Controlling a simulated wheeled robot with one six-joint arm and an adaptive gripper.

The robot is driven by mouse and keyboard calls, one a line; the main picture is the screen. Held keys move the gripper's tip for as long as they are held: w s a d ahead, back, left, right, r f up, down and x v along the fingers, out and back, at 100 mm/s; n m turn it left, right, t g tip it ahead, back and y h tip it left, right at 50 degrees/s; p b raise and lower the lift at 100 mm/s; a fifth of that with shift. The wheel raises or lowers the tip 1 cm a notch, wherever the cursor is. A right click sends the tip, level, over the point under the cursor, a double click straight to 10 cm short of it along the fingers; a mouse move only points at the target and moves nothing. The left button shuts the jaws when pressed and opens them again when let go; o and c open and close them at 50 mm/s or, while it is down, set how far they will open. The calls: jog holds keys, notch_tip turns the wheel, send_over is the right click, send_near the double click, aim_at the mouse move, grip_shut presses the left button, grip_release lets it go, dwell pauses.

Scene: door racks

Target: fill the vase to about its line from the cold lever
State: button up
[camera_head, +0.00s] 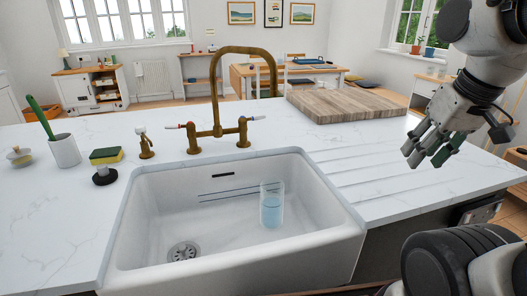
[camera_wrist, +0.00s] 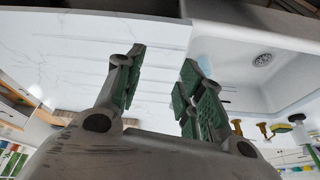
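The vase (camera_head: 272,205) is a clear glass cylinder standing upright in the white sink (camera_head: 140,235), right of the drain. It holds pale blue water in its lower part; I cannot make out its line. The brass tap (camera_head: 217,105) stands behind the sink, with its spout arching right; no stream shows. The cold lever (camera_head: 256,118) seems to be the right one; the left lever (camera_head: 172,127) has a red mark. My gripper (camera_head: 430,155) is open and empty above the counter, right of the sink. Its green-padded fingers (camera_wrist: 160,75) are apart in the wrist view.
A wooden board (camera_head: 345,105) lies behind the right-hand drainer grooves. Left of the tap stand a soap dispenser (camera_head: 146,145), a sponge (camera_head: 106,155) on a dark holder and a white cup (camera_head: 65,150) with a green-handled brush. The grooved counter is clear.

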jog(key=w+a+r+m+g+y, duration=0.2)
jog(key=w+a+y, duration=0.2)
jog(key=w+a, duration=0.6)
jog(key=m+g+y, duration=0.1)
jog(key=m+y, duration=0.4)
jog(key=y, duration=0.6)
send_near(258, 118)
jog(key=w+a, duration=0.1)
jog(key=a, duration=0.1)
jog(key=x, duration=0.8)
jog(key=shift+f, duration=0.4)
grip_shut()
